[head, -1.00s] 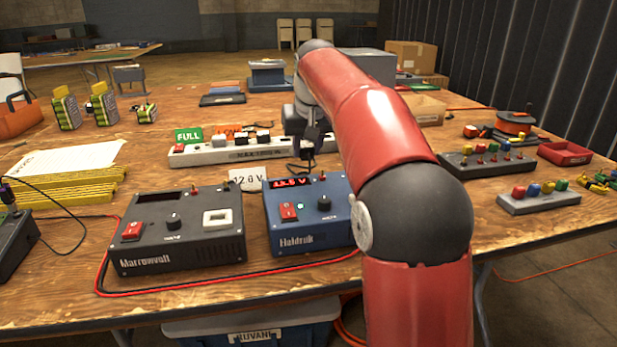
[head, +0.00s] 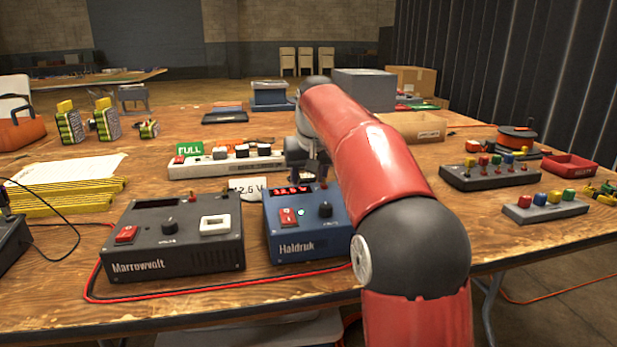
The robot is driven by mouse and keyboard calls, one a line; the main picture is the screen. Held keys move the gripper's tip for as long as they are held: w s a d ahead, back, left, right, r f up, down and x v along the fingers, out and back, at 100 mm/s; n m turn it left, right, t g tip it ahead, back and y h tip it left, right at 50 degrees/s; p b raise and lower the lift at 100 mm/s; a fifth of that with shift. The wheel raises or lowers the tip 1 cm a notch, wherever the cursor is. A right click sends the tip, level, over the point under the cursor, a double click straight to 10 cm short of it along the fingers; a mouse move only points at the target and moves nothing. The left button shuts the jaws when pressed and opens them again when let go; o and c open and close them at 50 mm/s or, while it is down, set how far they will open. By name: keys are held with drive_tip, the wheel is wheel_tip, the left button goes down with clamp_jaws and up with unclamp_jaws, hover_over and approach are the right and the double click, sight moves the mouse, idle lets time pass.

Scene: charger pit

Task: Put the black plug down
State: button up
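My gripper (head: 308,170) points down behind the blue Haldruk charger (head: 305,228), by the right end of the white power strip (head: 215,171). My red arm and the charger hide part of it, and its fingertips are too small and dark to read. A dark shape shows at the gripper, but I cannot tell whether it is the black plug or the fingers. Several black plugs (head: 264,149) sit in the power strip. A green FULL sign (head: 189,149) stands behind the strip.
The dark Marrowvolt charger (head: 175,245) stands left of the blue one, with a 12.6 V card (head: 249,189) behind. Bare wood shows around the front cable.

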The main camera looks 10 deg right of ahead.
drive_tip(key=shift+o, duration=0.5)
drive_tip(key=shift+r, duration=0.35)
drive_tip(key=p+v, duration=0.3)
drive_tip(key=v, duration=0.8)
drive_tip(key=shift+s+r, duration=0.2)
drive_tip(key=shift+r, duration=0.1)
